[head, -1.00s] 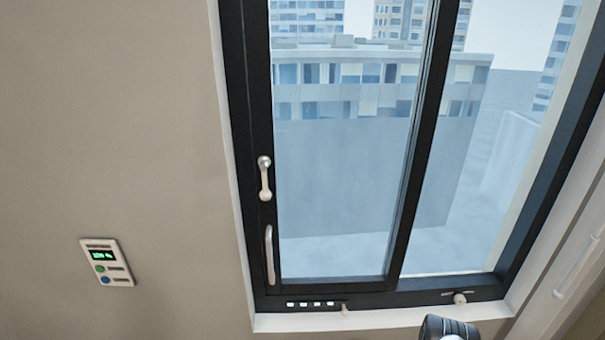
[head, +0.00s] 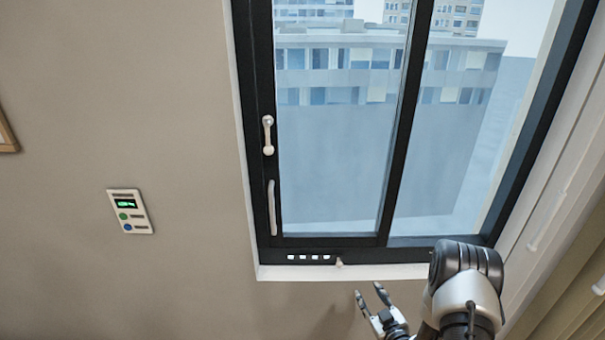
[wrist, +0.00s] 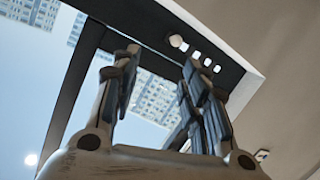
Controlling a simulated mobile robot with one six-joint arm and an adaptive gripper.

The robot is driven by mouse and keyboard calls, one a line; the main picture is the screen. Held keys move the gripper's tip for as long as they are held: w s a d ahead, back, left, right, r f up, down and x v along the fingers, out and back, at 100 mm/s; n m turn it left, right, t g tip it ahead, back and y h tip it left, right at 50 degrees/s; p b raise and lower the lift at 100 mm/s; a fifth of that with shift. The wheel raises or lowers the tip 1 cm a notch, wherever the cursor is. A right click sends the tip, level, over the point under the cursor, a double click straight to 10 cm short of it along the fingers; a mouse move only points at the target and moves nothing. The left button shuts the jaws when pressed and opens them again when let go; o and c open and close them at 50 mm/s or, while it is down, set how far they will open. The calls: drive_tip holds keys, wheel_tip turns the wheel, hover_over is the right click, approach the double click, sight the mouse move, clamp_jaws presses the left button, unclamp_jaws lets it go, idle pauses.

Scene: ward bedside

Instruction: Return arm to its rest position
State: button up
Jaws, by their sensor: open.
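My gripper (head: 371,299) is in the lower part of the head view, just below the window sill, with its two fingers apart and nothing between them. My arm's dark and silver wrist link shows to its right, in front of the window's lower right corner. In the wrist view my gripper (wrist: 160,95) points up toward the window frame, its fingers spread and empty. It touches nothing that I can see.
A window with a black frame (head: 392,180) fills the upper right, with a lever (head: 268,136) and a pull handle (head: 273,208) on its left side. A wall panel (head: 130,211) with a green display is at left. A blind (head: 570,270) hangs at right. The wall between is bare.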

drive_tip(key=w+r+g, duration=0.1)
drive_tip(key=w+r, duration=0.3)
drive_tip(key=r, duration=0.1)
drive_tip(key=s+d+r+m+g+h+b, duration=0.1)
drive_tip(key=s+r+g+h+b, duration=0.15)
drive_tip(key=r, duration=0.55)
drive_tip(key=s+r+m+g+h+b, duration=0.1)
drive_tip(key=s+r+g, duration=0.15)
drive_tip(key=r, duration=0.55)
drive_tip(key=s+a+r+m+g+b, duration=0.1)
drive_tip(key=s+a+r, duration=0.1)
drive_tip(key=s, duration=0.9)
drive_tip(key=s+a+r+m+g+b, duration=0.1)
drive_tip(key=s+a+r+g, duration=0.1)
drive_tip(key=s, duration=0.9)
drive_tip(key=s+a+r+m+g+b, duration=0.1)
drive_tip(key=s+a+r+m+b, duration=0.1)
drive_tip(key=s, duration=0.9)
drive_tip(key=shift+s+a+r, duration=0.35)
drive_tip(key=shift+s+a, duration=0.05)
drive_tip(key=shift+a, duration=0.35)
